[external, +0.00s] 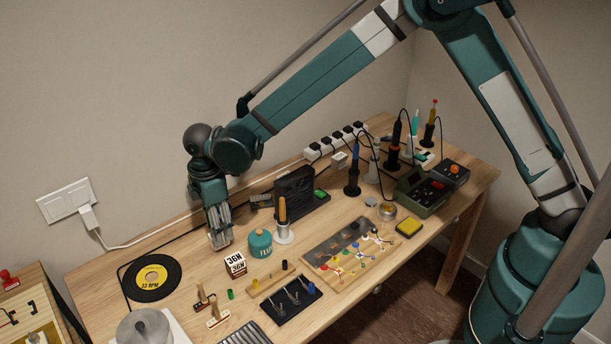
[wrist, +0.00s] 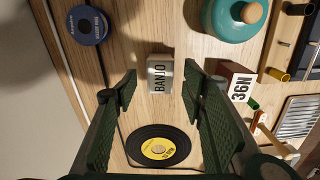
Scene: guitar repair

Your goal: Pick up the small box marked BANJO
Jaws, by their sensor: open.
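The small box marked BANJO (wrist: 159,76) stands on the wooden bench in the wrist view, its pale label facing the camera. My gripper (wrist: 160,84) is open and empty, its two dark padded fingers on either side of the box in the picture. The box looks to lie beyond the fingertips; no contact shows. In the external view my gripper (external: 220,243) hangs pointing down over the bench, left of the teal jar. I cannot make out the BANJO box there; the gripper seems to hide it.
A box marked 36N (external: 236,263) and a teal jar (external: 260,243) stand close to the right. A black record with a yellow label (external: 152,278) lies to the left. A blue spool (wrist: 87,25) is near the wall. Tools crowd the bench's right side.

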